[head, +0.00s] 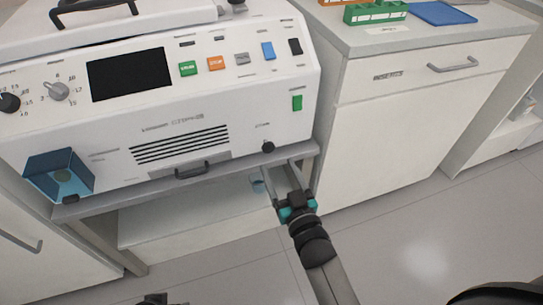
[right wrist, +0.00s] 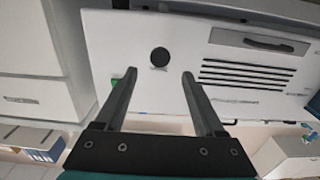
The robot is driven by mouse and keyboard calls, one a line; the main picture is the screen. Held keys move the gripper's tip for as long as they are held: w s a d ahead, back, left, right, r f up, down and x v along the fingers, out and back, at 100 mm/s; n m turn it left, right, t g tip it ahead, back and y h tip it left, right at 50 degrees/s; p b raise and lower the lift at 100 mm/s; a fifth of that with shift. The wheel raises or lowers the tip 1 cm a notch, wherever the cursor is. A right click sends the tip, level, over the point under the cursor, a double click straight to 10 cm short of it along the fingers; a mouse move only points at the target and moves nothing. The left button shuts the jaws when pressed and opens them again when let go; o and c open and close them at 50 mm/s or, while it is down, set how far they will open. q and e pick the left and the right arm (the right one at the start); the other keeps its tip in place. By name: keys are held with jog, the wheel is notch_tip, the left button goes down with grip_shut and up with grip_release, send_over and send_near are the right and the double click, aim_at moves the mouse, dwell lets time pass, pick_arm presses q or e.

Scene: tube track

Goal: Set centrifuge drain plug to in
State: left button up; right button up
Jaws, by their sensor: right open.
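The white centrifuge (head: 220,110) stands on a grey bench. Its drain plug, a small round black knob (head: 268,147), is at the lower right of its front face. In the right wrist view the plug (right wrist: 160,57) appears just beyond and between the fingertips. How far it sticks out is hard to tell. My right gripper (head: 279,169) is open and empty, just below the plug in the head view. Its two fingers (right wrist: 158,76) straddle the plug's line in the right wrist view, apart from it.
The front also has a handle (head: 192,170), vents (head: 180,146), a green switch (head: 297,103) and a blue open box (head: 60,174). The bench edge (head: 150,195) runs just below. A white cabinet (head: 400,130) stands close on the right. The floor in front is clear.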

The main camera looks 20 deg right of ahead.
aim_at(269, 149)
jog(key=w+b, duration=0.1)
jog(key=w, duration=0.3)
jog(key=shift+a, duration=0.1)
pick_arm(q)
jog(key=shift+t, duration=0.4)
jog(key=shift+w+r+b, duration=0.15)
jog(key=shift+r+b, duration=0.1)
jog(key=shift+r, duration=0.9)
jog(key=shift+w+r+b, duration=0.15)
jog(key=shift+r+b, duration=0.05)
jog(key=shift+r, duration=0.95)
pick_arm(e)
jog(key=shift+w, duration=1.05)
jog(key=shift+c, duration=0.3)
grip_shut()
